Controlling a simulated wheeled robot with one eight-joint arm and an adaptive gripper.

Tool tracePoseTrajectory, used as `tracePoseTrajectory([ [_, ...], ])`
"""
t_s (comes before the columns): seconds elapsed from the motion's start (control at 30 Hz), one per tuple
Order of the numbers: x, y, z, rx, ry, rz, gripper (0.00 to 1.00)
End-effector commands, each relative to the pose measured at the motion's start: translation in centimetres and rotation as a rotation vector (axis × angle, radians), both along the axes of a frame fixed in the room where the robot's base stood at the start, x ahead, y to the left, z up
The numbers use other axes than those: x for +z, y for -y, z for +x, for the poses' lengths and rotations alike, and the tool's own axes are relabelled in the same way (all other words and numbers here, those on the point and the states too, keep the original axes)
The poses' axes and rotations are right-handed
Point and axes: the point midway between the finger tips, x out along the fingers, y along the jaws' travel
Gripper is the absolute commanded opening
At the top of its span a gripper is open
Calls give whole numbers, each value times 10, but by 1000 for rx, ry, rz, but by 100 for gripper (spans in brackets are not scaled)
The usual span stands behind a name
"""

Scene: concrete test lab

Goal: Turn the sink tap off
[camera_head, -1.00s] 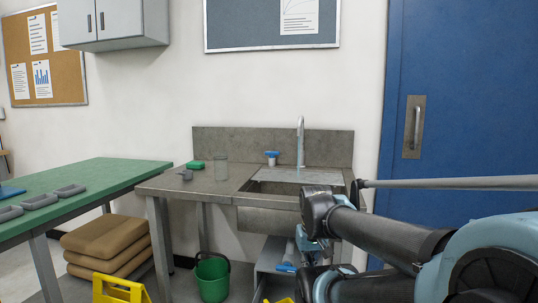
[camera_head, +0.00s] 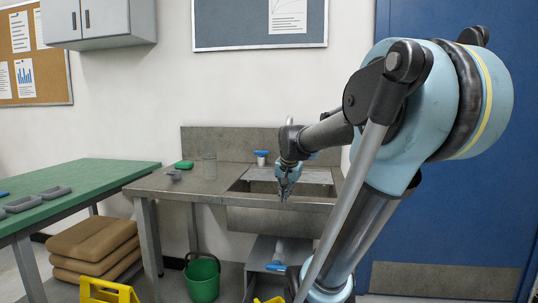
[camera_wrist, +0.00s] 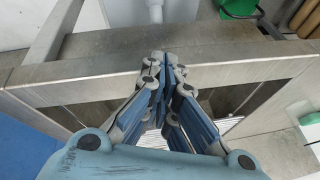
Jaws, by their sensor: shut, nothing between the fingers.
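The grey metal sink (camera_head: 248,186) is set into a counter against the wall. The tap (camera_head: 289,121) rises behind the basin; only its top shows, and my arm hides the rest. A small white piece with a blue top (camera_head: 262,154) stands left of the tap; I cannot tell if it is the tap's handle. My gripper (camera_head: 284,196) points down over the front part of the basin, in front of the tap and apart from it. In the wrist view its fingers (camera_wrist: 166,62) are together and empty, near the sink's front edge (camera_wrist: 235,78). No running water is visible.
A glass (camera_head: 209,166) and a green sponge-like block (camera_head: 184,165) stand left on the counter. A green bucket (camera_head: 202,278) is on the floor below. A green-topped table (camera_head: 90,178) stands left, and a blue door (camera_head: 450,200) is at right.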

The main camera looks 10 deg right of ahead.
Motion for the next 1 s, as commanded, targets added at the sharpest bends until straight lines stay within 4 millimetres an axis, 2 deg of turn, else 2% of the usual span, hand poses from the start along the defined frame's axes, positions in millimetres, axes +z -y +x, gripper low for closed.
tracePoseTrajectory([
  [0.03, 12, 0, 22, -43, 19, 19, 0],
  [0.3, 63, 2, 134, -289, 129, 153, 0],
  [0.5, 92, 3, 218, -463, 207, 269, 0],
  [0.7, 112, 5, 303, -626, 282, 399, 0],
  [0.9, 123, 7, 369, -754, 338, 515, 0],
  [1.0, 126, 7, 390, -793, 354, 554, 0],
])
